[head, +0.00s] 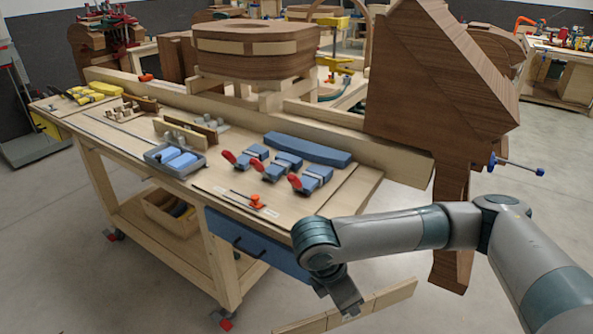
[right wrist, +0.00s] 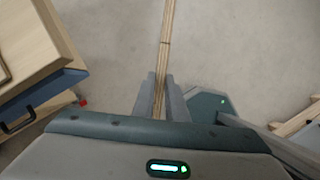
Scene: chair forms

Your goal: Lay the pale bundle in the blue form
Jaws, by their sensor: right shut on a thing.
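The pale bundle (head: 390,298) is a long, thin strip of light wood at the lower right of the head view. My right gripper (head: 349,306) is shut on it near its middle and holds it in the air in front of the bench, above the floor. In the right wrist view the bundle (right wrist: 165,45) runs up from between the fingers of the gripper (right wrist: 160,92). The blue form lies on the bench top: a long curved blue block (head: 307,149) faces several smaller blue blocks (head: 284,165) with red handles. The gap between them looks empty. My left gripper is out of view.
The workbench (head: 345,196) carries a grey tray (head: 176,158) with blue pieces and an orange-handled tool (head: 256,201). A blue drawer (head: 255,246) is under its front edge. A large brown wooden piece (head: 440,80) stands tall at the right. Floor in front is clear.

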